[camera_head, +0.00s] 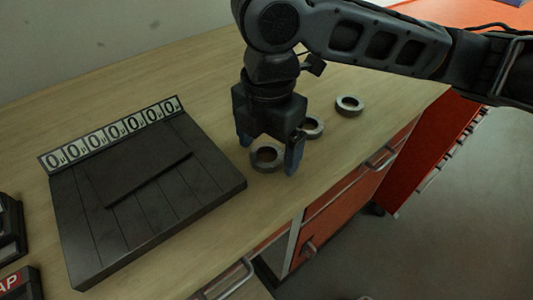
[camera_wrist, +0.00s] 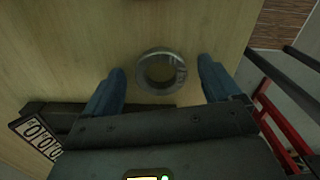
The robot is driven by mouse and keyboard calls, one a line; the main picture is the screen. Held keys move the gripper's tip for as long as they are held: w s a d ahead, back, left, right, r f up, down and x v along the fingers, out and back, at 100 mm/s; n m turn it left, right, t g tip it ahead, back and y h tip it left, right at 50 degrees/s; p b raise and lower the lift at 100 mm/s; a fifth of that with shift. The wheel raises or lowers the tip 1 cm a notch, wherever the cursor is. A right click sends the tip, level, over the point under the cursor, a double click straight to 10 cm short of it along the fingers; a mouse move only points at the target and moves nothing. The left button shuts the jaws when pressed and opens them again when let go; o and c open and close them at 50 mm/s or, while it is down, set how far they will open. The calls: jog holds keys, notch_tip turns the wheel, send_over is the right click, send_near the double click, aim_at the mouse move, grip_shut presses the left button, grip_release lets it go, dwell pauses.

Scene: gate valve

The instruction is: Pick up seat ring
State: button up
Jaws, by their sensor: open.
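Three grey metal rings lie flat on the wooden bench. The nearest ring (camera_head: 267,158) sits below my gripper (camera_head: 268,152); another ring (camera_head: 313,127) is just behind it, partly hidden by the gripper, and a third ring (camera_head: 349,105) lies farther back right. I cannot tell by look which is the seat ring. My gripper points down, with its blue fingers apart on either side of the nearest ring. In the wrist view this ring (camera_wrist: 147,71) shows between and slightly beyond the open fingertips (camera_wrist: 161,72). Nothing is held.
A black slatted tray (camera_head: 120,235) with a numbered strip (camera_head: 110,135) stands left of the gripper. Dark boxes (camera_head: 12,230) are at the far left. The bench's front edge, with orange drawers (camera_head: 345,190) and handles, runs close on the right. The bench behind the tray is clear.

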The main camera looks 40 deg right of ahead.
aim_at(268, 152)
jog(key=shift+c, duration=0.3)
jog(key=c, duration=1.2)
jog(key=shift+r, duration=0.2)
jog(key=shift+r, duration=0.65)
notch_tip(268, 152, up, 3)
jog(key=shift+f, duration=0.15)
jog(key=s+d+r, duration=0.1)
jog(key=d+r, duration=0.1)
jog(key=d, duration=0.1)
jog(key=s+d+r, duration=0.1)
jog(key=d+r, duration=0.1)
jog(key=d, duration=0.2)
jog(key=s+d+r+b, duration=0.1)
jog(key=s+d+r, duration=0.1)
jog(key=d, duration=0.2)
jog(key=shift+r, duration=0.35)
